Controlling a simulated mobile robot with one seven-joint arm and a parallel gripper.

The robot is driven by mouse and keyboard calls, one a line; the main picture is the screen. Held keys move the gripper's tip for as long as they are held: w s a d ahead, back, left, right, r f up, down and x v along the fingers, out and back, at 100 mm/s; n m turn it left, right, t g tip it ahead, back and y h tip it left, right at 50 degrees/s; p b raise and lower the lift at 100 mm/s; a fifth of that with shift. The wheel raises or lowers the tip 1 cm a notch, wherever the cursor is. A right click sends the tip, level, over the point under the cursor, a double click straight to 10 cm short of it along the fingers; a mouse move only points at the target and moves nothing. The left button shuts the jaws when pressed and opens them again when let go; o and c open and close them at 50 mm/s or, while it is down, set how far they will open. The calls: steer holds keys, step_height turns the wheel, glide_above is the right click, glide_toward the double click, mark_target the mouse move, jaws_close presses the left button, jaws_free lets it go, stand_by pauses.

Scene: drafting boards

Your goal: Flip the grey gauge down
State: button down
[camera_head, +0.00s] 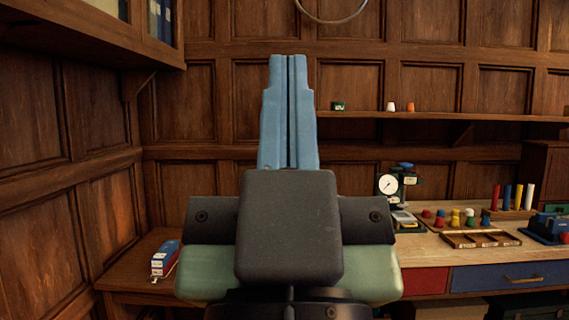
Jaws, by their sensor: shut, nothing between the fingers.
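My gripper (289,62) stands upright in the middle of the picture, its two blue fingers shut together with nothing between them. A gauge with a round white dial and dark rim (388,185) stands on the bench to the right, apart from my gripper and further back. Its dial faces me. I cannot tell its body colour clearly, and its lower part is too small to make out. My gripper and wrist hide the middle of the bench behind them.
The wooden bench (424,250) carries coloured pegs (440,217), a wooden tray (480,239), upright coloured rods (507,197) and a blue device (547,228). A blue and white box (165,258) stands at the left. A shelf (440,116) runs above. Bare bench shows at the front right.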

step_height(320, 180, up, 11)
steer(key=p, duration=0.8)
steer(key=shift+r, duration=0.15)
steer(key=shift+w, duration=0.1)
